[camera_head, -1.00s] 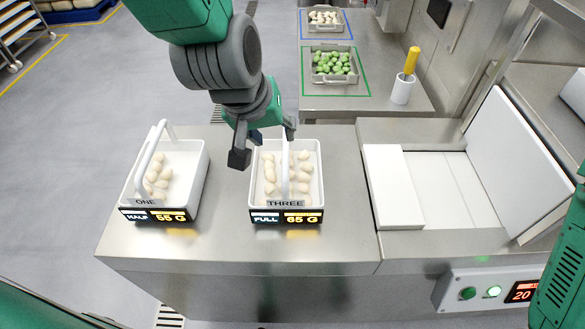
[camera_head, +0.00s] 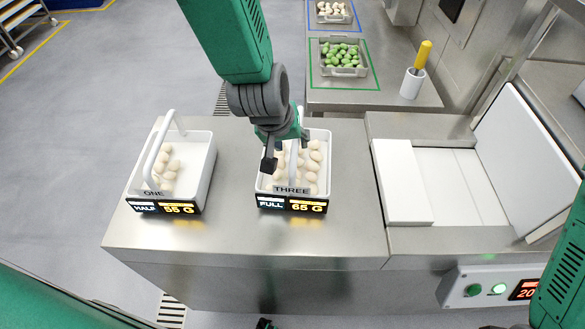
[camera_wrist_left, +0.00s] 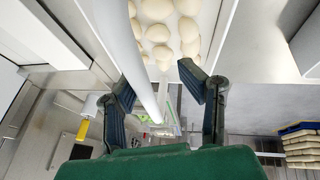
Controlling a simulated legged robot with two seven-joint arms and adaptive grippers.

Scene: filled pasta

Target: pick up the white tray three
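White tray three (camera_head: 323,160) stands on the steel counter. It holds pale filled pasta, and its front label reads THREE, FULL and 65 G. Its white handle (camera_head: 294,160) arches over the middle and is partly hidden by my left gripper. My left gripper (camera_head: 286,153) is over the tray at the handle. In the left wrist view, its two dark fingers (camera_wrist_left: 165,98) are spread, with the white handle (camera_wrist_left: 138,60) passing between them, closer to the left finger. Contact cannot be told.
White tray one (camera_head: 202,165), labelled HALF and 55 G, stands to the left, with bare counter between. A white board (camera_head: 402,185) and a raised white panel (camera_head: 525,150) are to the right. Behind are a tray of green pieces (camera_head: 343,72) and a white cup (camera_head: 412,84).

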